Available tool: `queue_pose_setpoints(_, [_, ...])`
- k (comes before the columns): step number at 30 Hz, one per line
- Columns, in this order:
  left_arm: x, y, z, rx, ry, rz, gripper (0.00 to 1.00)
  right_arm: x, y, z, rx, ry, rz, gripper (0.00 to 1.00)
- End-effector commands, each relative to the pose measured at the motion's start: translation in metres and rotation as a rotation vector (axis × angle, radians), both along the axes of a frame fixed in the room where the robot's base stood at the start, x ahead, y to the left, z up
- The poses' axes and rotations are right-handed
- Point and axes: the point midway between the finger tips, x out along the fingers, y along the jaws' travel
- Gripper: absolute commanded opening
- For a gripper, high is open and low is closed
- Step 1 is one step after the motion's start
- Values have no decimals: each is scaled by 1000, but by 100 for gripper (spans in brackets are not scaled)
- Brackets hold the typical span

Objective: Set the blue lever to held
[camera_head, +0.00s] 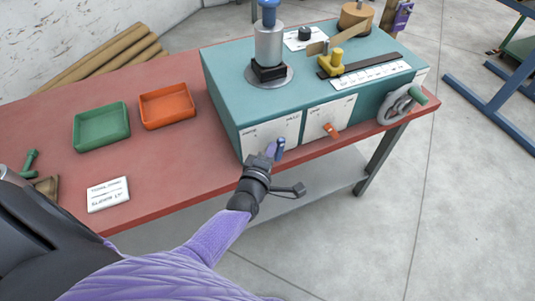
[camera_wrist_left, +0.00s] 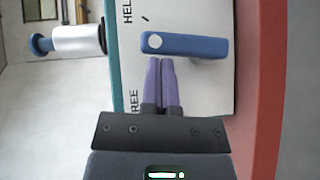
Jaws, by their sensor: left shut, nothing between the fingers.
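The blue lever (camera_head: 280,144) is on the front face of the teal machine (camera_head: 225,75), over a white label plate (camera_head: 256,132). In the left wrist view the blue lever (camera_wrist_left: 190,46) lies across the plate (camera_wrist_left: 205,95), its round end between the words HELD and FREE and nearer HELD. My left gripper (camera_head: 271,152) is shut and empty. In the left wrist view its purple fingertips (camera_wrist_left: 160,61) are on the FREE side of the lever, right beside it; I cannot tell whether they touch. My right gripper is not in view.
An orange lever (camera_head: 331,130) and a grey handwheel (camera_head: 400,104) are further right on the machine's front. A green tray (camera_head: 101,144), an orange tray (camera_head: 167,122) and a white card (camera_head: 108,194) lie on the red table (camera_head: 170,178). Open floor lies in front.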

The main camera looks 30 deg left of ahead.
Motion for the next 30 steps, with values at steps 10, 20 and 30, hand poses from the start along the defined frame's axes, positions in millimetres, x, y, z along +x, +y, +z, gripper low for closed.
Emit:
queue_pose_setpoints(10, [14, -10, 8, 158, 206, 1, 0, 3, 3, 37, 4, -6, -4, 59])
queue_pose_setpoints(20, [21, -16, 6, 157, 203, 0, 0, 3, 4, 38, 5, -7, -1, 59])
queue_pose_setpoints(30, [24, -18, 6, 158, 202, 1, 0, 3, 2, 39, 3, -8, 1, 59])
